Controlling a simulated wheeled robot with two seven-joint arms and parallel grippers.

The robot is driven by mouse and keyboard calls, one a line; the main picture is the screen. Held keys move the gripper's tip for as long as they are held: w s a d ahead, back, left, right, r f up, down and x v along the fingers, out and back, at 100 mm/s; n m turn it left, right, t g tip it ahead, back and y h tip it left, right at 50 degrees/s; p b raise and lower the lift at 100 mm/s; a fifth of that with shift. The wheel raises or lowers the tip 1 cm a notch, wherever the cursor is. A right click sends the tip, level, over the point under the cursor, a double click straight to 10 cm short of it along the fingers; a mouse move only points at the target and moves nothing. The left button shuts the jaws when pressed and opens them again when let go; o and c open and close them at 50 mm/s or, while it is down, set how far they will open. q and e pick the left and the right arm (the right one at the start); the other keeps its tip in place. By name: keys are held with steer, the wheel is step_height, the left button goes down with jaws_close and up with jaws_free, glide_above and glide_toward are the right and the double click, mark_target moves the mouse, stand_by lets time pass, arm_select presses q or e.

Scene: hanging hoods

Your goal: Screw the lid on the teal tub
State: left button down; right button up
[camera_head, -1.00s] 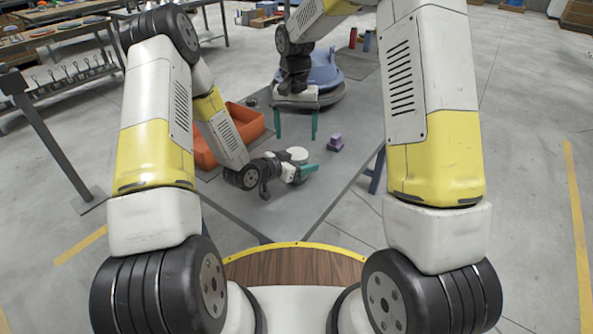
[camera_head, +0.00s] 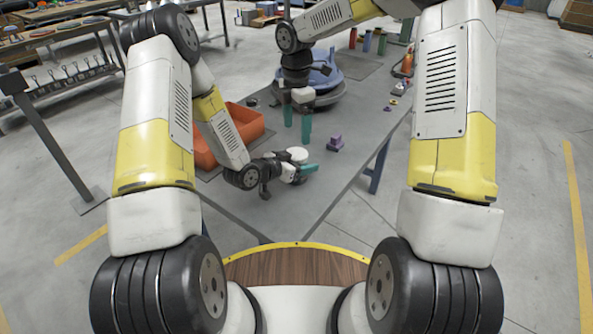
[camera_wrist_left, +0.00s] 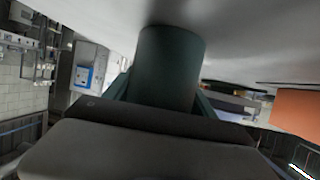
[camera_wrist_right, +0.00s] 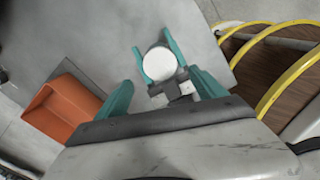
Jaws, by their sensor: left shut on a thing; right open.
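The teal tub (camera_wrist_left: 170,65) shows from the side in the left wrist view. My left gripper (camera_head: 304,168) is shut on it, low over the grey table, its fingers on either side. A white round lid (camera_head: 297,154) covers the top of the tub; it faces the camera in the right wrist view (camera_wrist_right: 159,64). I cannot tell how tightly it sits. My right gripper (camera_head: 297,122) is open and empty, pointing down beyond and above the tub. In the right wrist view its fingers (camera_wrist_right: 162,92) are apart, with the lid ahead between them.
An orange bin (camera_head: 247,122) stands left on the table (camera_head: 330,195). A purple block (camera_head: 335,143) lies right of the tub. A large blue round thing (camera_head: 322,72) stands behind my right gripper. Small items (camera_head: 393,102) and bottles (camera_head: 366,40) are farther back. The table's front is clear.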

mark_target(297, 153)
stand_by(0.4)
steer(key=shift+f, duration=4)
steer(key=c, duration=1.5)
steer(key=o, duration=1.6)
steer(key=shift+r, duration=2.3)
steer(key=shift+c, duration=0.5)
